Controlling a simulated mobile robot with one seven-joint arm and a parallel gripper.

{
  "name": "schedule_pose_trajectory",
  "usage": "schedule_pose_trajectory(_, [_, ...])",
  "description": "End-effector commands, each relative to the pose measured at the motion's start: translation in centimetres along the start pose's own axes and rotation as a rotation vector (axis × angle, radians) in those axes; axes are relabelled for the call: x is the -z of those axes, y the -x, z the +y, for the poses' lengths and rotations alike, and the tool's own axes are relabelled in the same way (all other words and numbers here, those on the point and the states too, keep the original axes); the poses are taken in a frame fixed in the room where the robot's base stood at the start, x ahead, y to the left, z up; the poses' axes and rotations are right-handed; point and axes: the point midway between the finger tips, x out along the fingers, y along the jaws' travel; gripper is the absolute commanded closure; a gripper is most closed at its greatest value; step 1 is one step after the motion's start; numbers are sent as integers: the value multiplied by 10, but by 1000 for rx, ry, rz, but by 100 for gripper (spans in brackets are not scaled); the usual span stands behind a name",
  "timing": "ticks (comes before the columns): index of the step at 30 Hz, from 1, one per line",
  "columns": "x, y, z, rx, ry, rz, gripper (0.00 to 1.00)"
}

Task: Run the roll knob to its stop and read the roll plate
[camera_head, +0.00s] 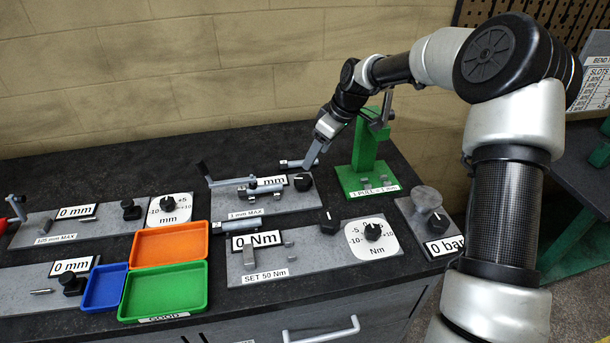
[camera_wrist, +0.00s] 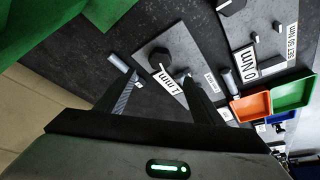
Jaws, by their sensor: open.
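The roll device has a grey base (camera_head: 262,205) labelled "1 mm MAX", with metal rollers (camera_head: 262,188) across it. Its black roll knob (camera_head: 302,182) stands at the right end of the base and also shows in the wrist view (camera_wrist: 160,57). The white roll plate (camera_head: 268,182) beside it shows "mm" in the head view, its digit unclear; in the wrist view (camera_wrist: 167,82) it seems to read "1 mm".
A green press (camera_head: 365,165) stands close to the right of my gripper. In front is a "0 Nm" device (camera_head: 300,262) with a dial (camera_head: 372,232). A "0 bar" device (camera_head: 425,215) is at right. Orange (camera_head: 168,232), blue (camera_head: 104,283) and green (camera_head: 150,308) trays sit at left.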

Motion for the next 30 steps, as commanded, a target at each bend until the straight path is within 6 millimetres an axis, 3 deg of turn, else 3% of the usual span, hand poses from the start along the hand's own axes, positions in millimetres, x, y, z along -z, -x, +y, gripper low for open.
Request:
schedule_pose_trajectory(9, [0, -70, 0, 3, -2, -1, 39])
schedule_pose_trajectory(15, [0, -100, 0, 1, -2, -1, 39])
schedule_pose_trajectory(21, [0, -112, 1, -1, -3, 0, 39])
schedule_pose_trajectory(29, [0, -112, 1, -1, -3, 0, 39])
schedule_pose_trajectory(30, [0, -112, 1, -1, -3, 0, 46])
